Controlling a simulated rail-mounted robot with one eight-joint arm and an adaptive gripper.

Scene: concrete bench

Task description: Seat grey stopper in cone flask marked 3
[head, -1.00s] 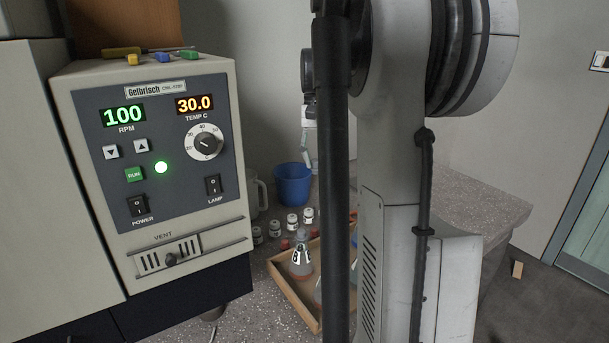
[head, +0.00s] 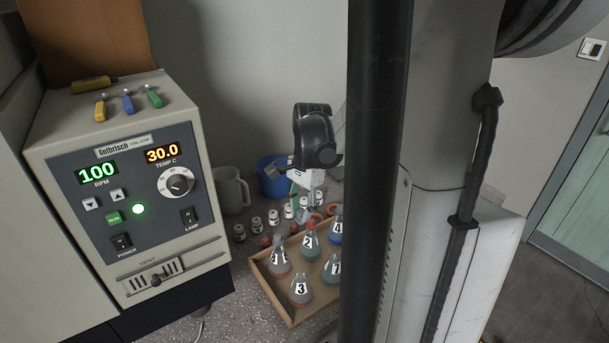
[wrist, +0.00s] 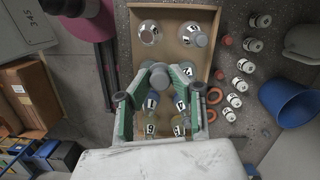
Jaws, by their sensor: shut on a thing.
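My gripper (wrist: 160,76) is shut on a grey stopper (wrist: 159,79), which shows between its green-sided fingers in the wrist view. In the head view my gripper (head: 298,200) hangs above the back of the tray, and the stopper is too small to make out. The cone flask marked 3 (head: 300,288) stands upright in the tray's front corner. In the wrist view it appears to be the flask at the top left (wrist: 148,33), its mouth apparently open, ahead of my fingers and apart from them. The stopper is clear of that flask.
The wooden tray (head: 268,287) holds several other marked flasks, including 2 (head: 310,241) and 4 (head: 337,227). Several small white-capped bottles (head: 273,217), a blue bucket (head: 270,184) and a grey mug (head: 230,190) stand behind. A control box (head: 130,190) rises at the left.

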